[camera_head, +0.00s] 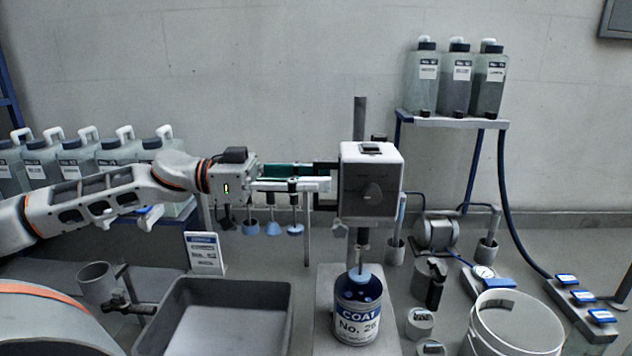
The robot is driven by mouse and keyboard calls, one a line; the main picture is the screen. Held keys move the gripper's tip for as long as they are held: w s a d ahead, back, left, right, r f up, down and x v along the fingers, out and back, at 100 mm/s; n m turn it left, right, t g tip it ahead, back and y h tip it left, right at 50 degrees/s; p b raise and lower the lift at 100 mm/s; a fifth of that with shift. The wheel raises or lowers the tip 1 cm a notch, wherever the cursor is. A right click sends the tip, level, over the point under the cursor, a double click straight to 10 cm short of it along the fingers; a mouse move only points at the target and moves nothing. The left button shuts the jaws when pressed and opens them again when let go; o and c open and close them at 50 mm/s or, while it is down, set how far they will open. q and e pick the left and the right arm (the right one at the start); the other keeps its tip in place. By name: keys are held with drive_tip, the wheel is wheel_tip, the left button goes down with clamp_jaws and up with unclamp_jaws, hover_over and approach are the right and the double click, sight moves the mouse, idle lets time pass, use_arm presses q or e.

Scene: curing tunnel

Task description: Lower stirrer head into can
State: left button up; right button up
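The can (357,325) is dark blue with a white label reading "COAT No. 28" and stands upright on a grey base plate. How far the stirring part sits below the rim I cannot tell. My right gripper is not in view.
A grey tray (284,310) stands left of the can. Several small blue-tipped tools (273,228) hang below my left gripper. A white bucket (512,325) and small round pots (419,322) stand to the right. A shelf (455,122) holds bottles at the back right.

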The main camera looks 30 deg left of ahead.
use_arm(q)
drive_tip(key=shift+w+d, duration=0.15)
drive_tip(key=shift+d, duration=0.05)
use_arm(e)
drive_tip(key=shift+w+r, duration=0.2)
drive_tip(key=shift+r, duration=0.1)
